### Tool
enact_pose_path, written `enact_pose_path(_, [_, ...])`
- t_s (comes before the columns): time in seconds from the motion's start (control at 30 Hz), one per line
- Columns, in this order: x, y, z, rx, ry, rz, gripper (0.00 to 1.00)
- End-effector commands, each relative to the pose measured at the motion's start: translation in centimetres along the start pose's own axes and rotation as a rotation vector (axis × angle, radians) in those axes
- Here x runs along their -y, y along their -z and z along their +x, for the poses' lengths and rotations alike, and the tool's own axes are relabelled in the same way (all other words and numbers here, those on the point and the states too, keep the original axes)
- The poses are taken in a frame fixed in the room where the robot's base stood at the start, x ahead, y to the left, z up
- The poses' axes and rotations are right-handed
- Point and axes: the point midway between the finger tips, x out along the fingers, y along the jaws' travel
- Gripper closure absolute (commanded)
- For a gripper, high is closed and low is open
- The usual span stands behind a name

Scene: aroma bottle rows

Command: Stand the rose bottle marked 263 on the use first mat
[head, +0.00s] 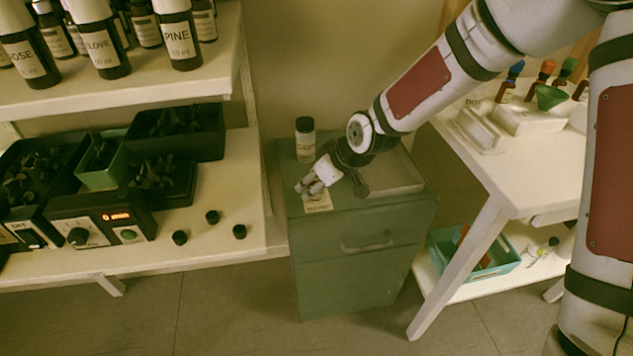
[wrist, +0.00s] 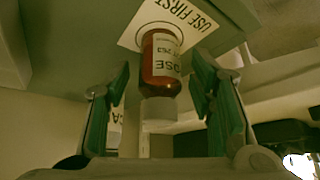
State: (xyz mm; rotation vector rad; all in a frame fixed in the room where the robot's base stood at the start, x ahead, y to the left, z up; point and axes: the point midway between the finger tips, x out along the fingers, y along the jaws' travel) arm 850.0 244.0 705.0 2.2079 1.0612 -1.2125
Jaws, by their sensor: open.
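The rose bottle marked 263 (wrist: 161,62) is amber with a white label and a white cap. In the wrist view, where it appears upside down, its base is at the printed ring on the use first mat (wrist: 190,18) and it looks upright. My gripper (wrist: 160,75) is open, with one green-padded finger on each side of the bottle and a visible gap to both. In the head view my gripper (head: 316,186) is low over the mat (head: 319,206) on the green cabinet. There the gripper mostly hides the bottle.
Another bottle (head: 305,139) with a pale label stands behind on the green cabinet (head: 365,273). A grey tray (head: 397,176) lies right of my gripper. A shelf (head: 222,87) with several bottles is at left; a white table (head: 530,178) is at right.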

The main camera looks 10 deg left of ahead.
Motion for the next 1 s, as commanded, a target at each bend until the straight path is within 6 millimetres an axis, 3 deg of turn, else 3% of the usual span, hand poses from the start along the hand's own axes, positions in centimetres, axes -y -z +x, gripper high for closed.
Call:
enact_pose_path(0.17, [-0.1, 0.2, -1.8, 0.0, -0.002, 0.002, 0.51])
enact_pose_path(0.6, [-0.1, 0.2, -10.3, -0.001, -0.003, 0.002, 0.51])
enact_pose_path(0.8, [0.0, 0.2, -12.0, 0.0, 0.0, 0.001, 0.51])
enact_pose_path(1.0, [0.0, 0.1, -12.3, 0.0, 0.0, 0.001, 0.51])
